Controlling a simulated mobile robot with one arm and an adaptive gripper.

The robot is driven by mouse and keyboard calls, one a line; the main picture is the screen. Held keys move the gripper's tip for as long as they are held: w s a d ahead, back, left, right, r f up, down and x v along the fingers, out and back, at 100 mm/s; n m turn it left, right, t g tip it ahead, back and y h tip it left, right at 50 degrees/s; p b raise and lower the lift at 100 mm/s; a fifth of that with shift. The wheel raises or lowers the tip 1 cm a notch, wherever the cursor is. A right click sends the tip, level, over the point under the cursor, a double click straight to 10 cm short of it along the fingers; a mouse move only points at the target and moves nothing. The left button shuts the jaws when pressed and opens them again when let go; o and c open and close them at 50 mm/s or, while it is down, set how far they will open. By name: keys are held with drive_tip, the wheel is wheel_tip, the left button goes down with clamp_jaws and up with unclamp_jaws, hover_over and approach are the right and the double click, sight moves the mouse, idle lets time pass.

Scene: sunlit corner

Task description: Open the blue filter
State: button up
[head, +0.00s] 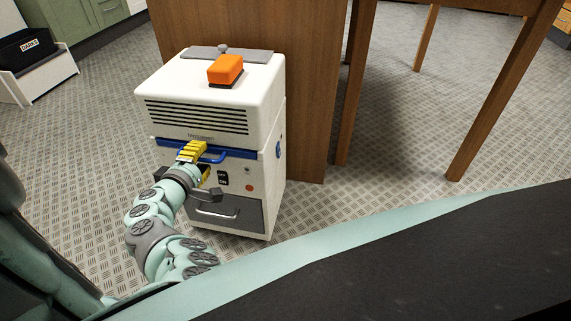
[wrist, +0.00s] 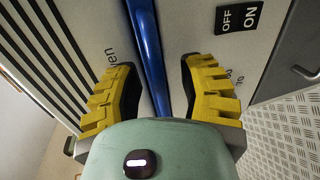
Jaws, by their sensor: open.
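The blue filter (head: 237,154) is a blue strip with a protruding bar handle across the front of a white boxy machine (head: 215,115). In the wrist view the blue bar (wrist: 146,40) runs down between the two yellow-padded fingers. My gripper (head: 193,150) is open at the left part of this bar in the head view. In the wrist view, my gripper (wrist: 158,68) has one finger on each side of the bar, with gaps between bar and pads. The filter's left end is partly hidden by my gripper in the head view.
An orange block (head: 225,69) sits on top of the machine. A grey drawer with a handle (head: 215,212) is below the filter. OFF and ON labels (wrist: 238,17) lie beside the bar. A wooden table (head: 245,60) stands close behind the machine. Patterned floor (head: 110,100) is free to the left.

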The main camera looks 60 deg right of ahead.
drive_tip(key=shift+o, duration=0.2)
clamp_jaws()
drive_tip(key=shift+a+r, duration=0.1)
idle(0.4)
